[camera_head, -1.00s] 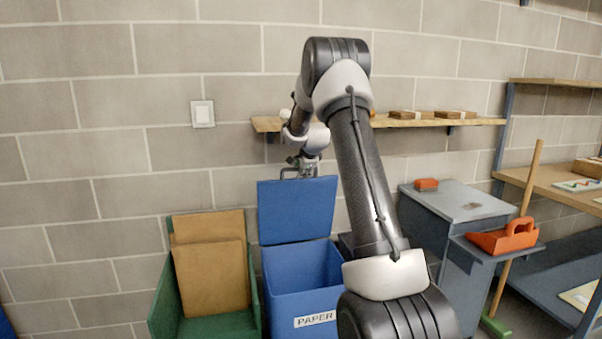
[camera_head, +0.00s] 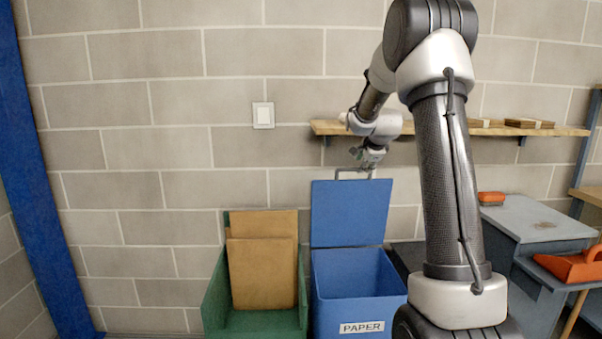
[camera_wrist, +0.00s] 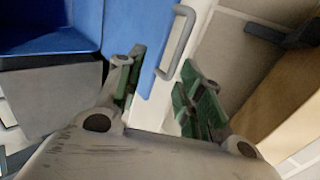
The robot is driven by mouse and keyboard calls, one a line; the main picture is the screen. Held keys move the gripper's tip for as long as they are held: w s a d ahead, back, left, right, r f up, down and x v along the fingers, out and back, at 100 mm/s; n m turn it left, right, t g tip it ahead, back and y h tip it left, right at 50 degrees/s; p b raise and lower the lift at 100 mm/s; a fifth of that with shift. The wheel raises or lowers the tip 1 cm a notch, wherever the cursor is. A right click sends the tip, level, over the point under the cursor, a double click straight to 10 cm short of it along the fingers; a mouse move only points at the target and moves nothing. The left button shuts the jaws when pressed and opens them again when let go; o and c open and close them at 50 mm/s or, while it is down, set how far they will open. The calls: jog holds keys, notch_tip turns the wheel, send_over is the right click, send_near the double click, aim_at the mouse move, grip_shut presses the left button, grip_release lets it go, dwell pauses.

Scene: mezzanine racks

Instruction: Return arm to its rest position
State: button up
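My arm reaches forward, and my gripper (camera_head: 370,160) is close to the grey handle (camera_head: 350,173) on top of the raised blue lid (camera_head: 350,212). In the wrist view my gripper (camera_wrist: 162,65) has its two green-padded fingers apart with nothing between them. The handle (camera_wrist: 180,42) shows just beyond the fingertips; I cannot tell whether they touch it. The lid stands upright at the back of the blue bin (camera_head: 352,306), labelled PAPER, which is open at the top.
A green container (camera_head: 250,322) with brown cardboard sheets (camera_head: 262,270) stands left of the bin. A wooden shelf (camera_head: 325,127) runs along the wall behind my arm. A grey cabinet (camera_head: 535,222) is at right. A blue upright (camera_head: 42,190) stands at far left.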

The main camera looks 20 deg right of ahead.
jog(key=s+a+f+n+g+y, duration=0.2)
jog(key=s+a+f+n+g, duration=0.2)
jog(key=s+f+n, duration=0.55)
jog(key=s+a+r+n, duration=0.3)
jog(key=s+a+n, duration=0.1)
jog(key=s, duration=0.7)
jog(key=s+a+r+n, duration=0.4)
jog(key=s+a, duration=0.3)
jog(key=s, duration=0.5)
jog(key=s+a+r+n+g+y, duration=0.1)
jog(key=s+a+r+n, duration=0.3)
jog(key=s, duration=0.7)
jog(key=shift+s+a, duration=0.3)
jog(key=shift+a, duration=0.95)
jog(key=shift+r, duration=0.1)
